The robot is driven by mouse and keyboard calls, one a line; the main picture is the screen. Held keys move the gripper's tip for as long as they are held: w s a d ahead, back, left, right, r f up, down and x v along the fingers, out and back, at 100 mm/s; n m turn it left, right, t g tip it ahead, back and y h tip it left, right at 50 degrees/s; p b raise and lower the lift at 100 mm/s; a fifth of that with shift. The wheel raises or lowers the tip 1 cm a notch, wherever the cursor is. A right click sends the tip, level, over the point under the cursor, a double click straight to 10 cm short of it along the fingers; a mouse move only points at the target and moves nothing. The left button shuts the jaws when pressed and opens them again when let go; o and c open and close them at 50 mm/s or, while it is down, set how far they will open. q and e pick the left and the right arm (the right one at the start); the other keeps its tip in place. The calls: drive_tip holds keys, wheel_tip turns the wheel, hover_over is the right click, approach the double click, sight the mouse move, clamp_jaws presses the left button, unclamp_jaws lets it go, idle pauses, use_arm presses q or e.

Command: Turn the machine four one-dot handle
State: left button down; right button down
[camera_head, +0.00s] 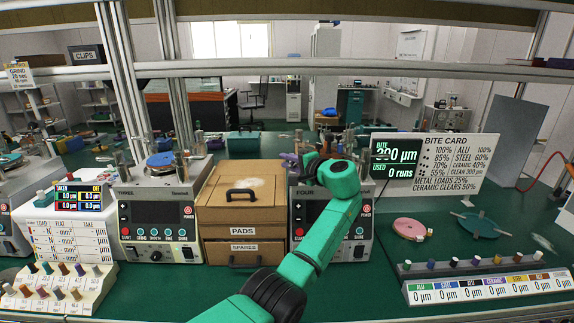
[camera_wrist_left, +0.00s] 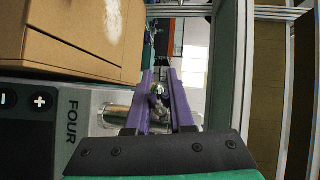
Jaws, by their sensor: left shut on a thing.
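Machine four (camera_head: 297,212) stands right of the wooden cabinet, its front partly covered by my green left arm. My left gripper (camera_head: 289,160) is at the top left of machine four, with its purple fingers partly hidden by the wrist. In the left wrist view the gripper (camera_wrist_left: 159,98) is shut on a small shiny metal handle (camera_wrist_left: 158,90) between the fingers. The side marked FOUR (camera_wrist_left: 72,122) lies left of them, and a metal cylinder (camera_wrist_left: 117,116) is beside the left finger. I cannot make out any dots on the handle. My right gripper is not in view.
The wooden cabinet (camera_head: 240,206) stands close on the left, with machine three (camera_head: 158,225) beyond it. A dark display (camera_head: 396,158) and a white bite card (camera_head: 446,163) stand right of machine four. A pink disc (camera_head: 409,228) lies on the green bench.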

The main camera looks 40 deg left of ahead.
use_arm(q)
drive_tip(key=shift+d+n+g, duration=0.1)
drive_tip(key=shift+n+g, duration=0.2)
drive_tip(key=c, duration=0.8)
unclamp_jaws()
drive_tip(key=b+v, duration=0.3)
drive_tip(key=v, duration=1.1)
drive_tip(key=shift+d+b, duration=0.25)
drive_tip(key=shift+b, duration=0.1)
